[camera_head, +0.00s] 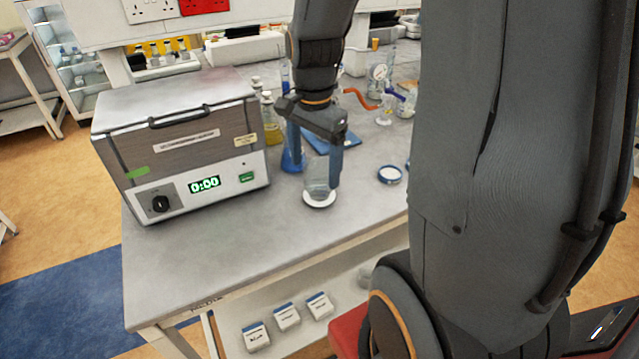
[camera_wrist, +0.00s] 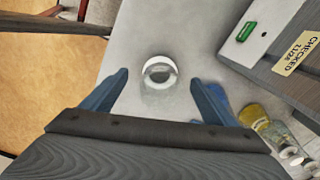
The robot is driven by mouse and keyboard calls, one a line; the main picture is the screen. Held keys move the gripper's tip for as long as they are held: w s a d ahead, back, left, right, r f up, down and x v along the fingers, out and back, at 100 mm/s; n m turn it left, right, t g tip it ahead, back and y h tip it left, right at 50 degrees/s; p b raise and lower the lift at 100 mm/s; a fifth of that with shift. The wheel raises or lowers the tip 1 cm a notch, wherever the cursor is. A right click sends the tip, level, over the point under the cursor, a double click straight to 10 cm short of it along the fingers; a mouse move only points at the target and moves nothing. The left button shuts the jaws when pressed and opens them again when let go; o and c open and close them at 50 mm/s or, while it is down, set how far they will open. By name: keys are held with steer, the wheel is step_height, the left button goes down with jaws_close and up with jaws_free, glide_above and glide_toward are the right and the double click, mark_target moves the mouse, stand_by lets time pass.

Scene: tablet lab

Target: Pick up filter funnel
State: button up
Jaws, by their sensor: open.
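The filter funnel (camera_head: 317,184) looks like a clear glass cylinder on a white round base, upright on the grey bench, right of the box-shaped machine. In the wrist view the filter funnel (camera_wrist: 160,73) shows from above as a white ring, centred just ahead of the fingertips. My gripper (camera_head: 315,165) points down at the funnel with its two blue fingers apart. In the wrist view my gripper (camera_wrist: 160,80) is open, with empty space between the fingers. In the head view the fingers partly overlap the glass; I cannot tell whether they touch it.
The grey machine (camera_head: 180,145) with a green display stands close on the left. A round blue-rimmed dish (camera_head: 390,175) lies to the right. The bench front (camera_head: 240,245) is clear.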

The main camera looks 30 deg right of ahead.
steer(key=shift+w+d+f+m+p, duration=0.2)
steer(key=shift+d+f+m+p, duration=0.35)
steer(key=shift+f, duration=0.65)
steer(key=shift+w+d+f+m+p, duration=0.15)
steer(key=shift+f+m+p, duration=0.25)
steer(key=shift+f+m, duration=0.55)
steer(key=shift+w+d+f+m+p, duration=0.3)
steer(key=shift+f+m+p, duration=0.15)
steer(key=shift+f, duration=0.95)
steer(key=shift+c, duration=0.3)
steer(key=c, duration=1.1)
